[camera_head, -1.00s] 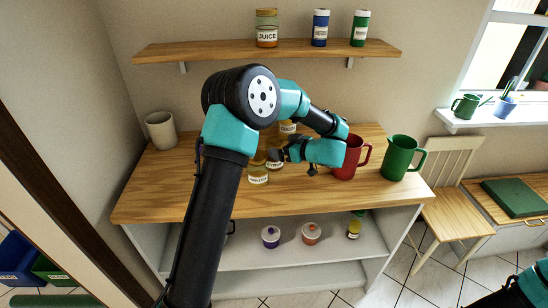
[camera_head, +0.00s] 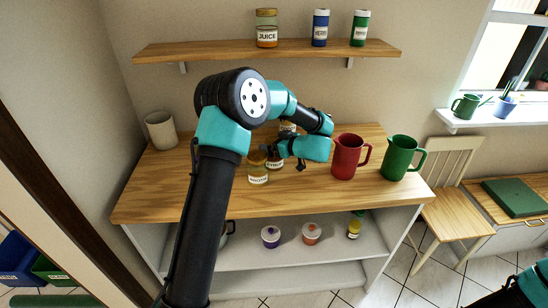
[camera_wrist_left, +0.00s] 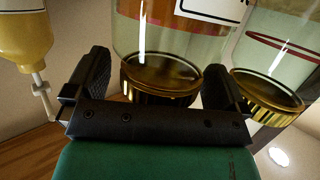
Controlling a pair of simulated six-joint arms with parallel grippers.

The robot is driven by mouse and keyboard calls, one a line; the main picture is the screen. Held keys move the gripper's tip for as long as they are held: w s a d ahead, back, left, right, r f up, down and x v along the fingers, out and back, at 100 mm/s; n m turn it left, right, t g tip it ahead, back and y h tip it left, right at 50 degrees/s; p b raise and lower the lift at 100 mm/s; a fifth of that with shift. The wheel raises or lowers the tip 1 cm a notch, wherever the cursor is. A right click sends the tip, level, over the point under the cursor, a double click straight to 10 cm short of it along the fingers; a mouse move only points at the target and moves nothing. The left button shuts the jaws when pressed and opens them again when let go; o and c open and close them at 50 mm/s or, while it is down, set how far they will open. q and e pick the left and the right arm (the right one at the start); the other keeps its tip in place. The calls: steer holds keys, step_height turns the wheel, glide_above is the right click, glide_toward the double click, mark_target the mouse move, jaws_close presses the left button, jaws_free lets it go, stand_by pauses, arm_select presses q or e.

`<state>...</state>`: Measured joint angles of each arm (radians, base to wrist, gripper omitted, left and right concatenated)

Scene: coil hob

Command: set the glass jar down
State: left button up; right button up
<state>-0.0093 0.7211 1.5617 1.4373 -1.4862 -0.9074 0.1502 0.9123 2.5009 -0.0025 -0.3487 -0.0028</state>
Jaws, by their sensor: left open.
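A glass jar with a gold lid (camera_wrist_left: 160,80) shows between the two spread fingers of my left gripper (camera_wrist_left: 155,85) in the left wrist view. A second gold-lidded jar (camera_wrist_left: 265,90) is to its right there, partly behind a finger. In the head view, a labelled jar (camera_head: 258,172) stands upright on the wooden counter, and another (camera_head: 274,164) is just behind it, partly covered by my gripper (camera_head: 268,152). A further jar (camera_head: 287,127) stands farther back, half hidden by my arm. The left gripper is open; I cannot tell whether its fingers touch a jar.
A red jug (camera_head: 345,160) and a green jug (camera_head: 397,160) stand right of the gripper on the counter (camera_head: 310,192). A white cup (camera_head: 160,132) stands at the left. A wall shelf (camera_head: 200,49) holds a juice jar (camera_head: 266,30) and two other containers. The counter's front is clear.

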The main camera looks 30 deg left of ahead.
arm_select(q)
jaws_close()
stand_by(1.0)
steer(key=shift+r, duration=0.1)
step_height(320, 180, up, 10)
steer(key=shift+f, duration=0.1)
stand_by(0.5)
